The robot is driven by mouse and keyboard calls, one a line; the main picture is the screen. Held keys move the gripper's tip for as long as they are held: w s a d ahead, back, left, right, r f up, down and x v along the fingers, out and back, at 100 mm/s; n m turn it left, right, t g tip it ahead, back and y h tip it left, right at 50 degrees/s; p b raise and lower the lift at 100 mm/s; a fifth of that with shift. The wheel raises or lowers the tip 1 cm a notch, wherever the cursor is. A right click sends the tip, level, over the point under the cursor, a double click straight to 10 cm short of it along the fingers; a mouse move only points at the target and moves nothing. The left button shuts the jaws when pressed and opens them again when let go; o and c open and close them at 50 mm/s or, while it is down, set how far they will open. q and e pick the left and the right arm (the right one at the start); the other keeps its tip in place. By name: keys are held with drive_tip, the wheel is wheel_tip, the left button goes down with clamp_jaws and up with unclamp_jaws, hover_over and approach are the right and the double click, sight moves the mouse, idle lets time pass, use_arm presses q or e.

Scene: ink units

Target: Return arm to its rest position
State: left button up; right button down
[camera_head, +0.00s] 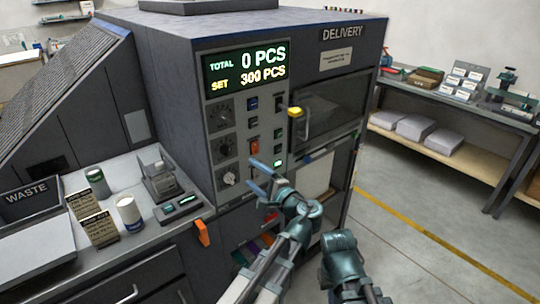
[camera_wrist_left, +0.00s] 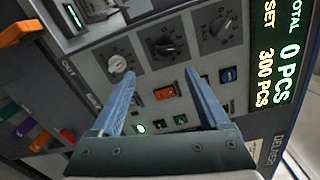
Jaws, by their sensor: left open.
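My left gripper (camera_head: 256,176) is in front of the machine's control panel (camera_head: 228,118), with its two blue fingers spread and nothing between them. In the left wrist view the open gripper (camera_wrist_left: 160,75) faces the panel, with knobs beyond the tips and an orange switch (camera_wrist_left: 165,93) and a lit green button (camera_wrist_left: 140,128) seen between the fingers. I cannot tell whether the fingers touch the panel. The display (camera_head: 245,70) reads 0 PCS total and 300 PCS set. Another teal arm part (camera_head: 342,255) of mine shows at lower right, without visible fingers.
A delivery compartment (camera_head: 325,108) is right of the panel. Floor at right is clear.

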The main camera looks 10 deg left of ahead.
use_arm(q)
drive_tip(key=s+a+f+n+g+h, duration=0.1)
drive_tip(key=s+f+n+g+h, duration=0.35)
drive_tip(key=f, duration=0.45)
drive_tip(key=s+a+f+n+g+h, duration=0.25)
drive_tip(key=s+f+g+h, duration=0.2)
drive_tip(key=f, duration=0.45)
drive_tip(key=s+d+f+g+h, duration=0.1)
drive_tip(key=s+d+h, duration=0.1)
drive_tip(key=s+d, duration=0.3)
drive_tip(key=s+d+f+h, duration=0.1)
drive_tip(key=s+d, duration=0.5)
drive_tip(key=d, duration=0.7)
drive_tip(key=shift+s+d+f+m+g+h, duration=0.3)
drive_tip(key=shift+f+g+h, duration=0.1)
drive_tip(key=shift+f, duration=0.25)
